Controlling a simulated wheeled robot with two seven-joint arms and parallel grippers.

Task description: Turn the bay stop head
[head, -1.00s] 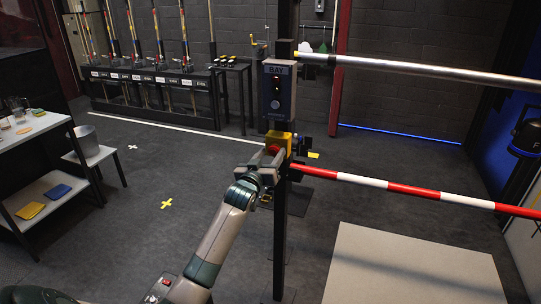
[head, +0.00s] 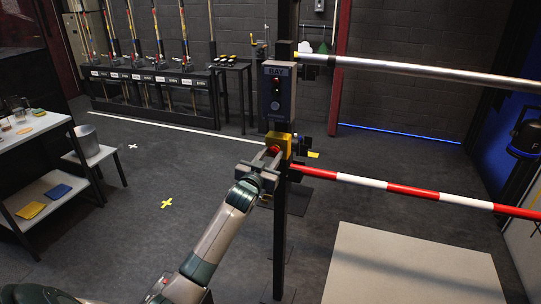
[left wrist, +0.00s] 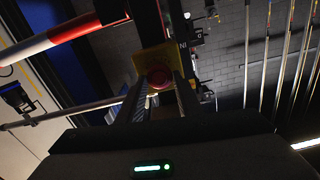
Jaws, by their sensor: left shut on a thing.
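The bay stop is a yellow box (head: 285,145) on a dark upright post, with a red round head (head: 273,150) facing my left arm. My left gripper (head: 269,158) is at the front of the box, its fingers closed on the red head. In the left wrist view, the red head (left wrist: 158,76) sits between the two fingertips, with the yellow housing (left wrist: 150,60) behind it. The fingers hide part of the head's sides. My right gripper is not in view.
A grey BAY panel (head: 277,92) with a red lamp is above the box on the post. A red-and-white barrier bar (head: 410,191) and a metal rail (head: 430,73) extend right. A shelf (head: 45,195) stands at left. The floor between is clear.

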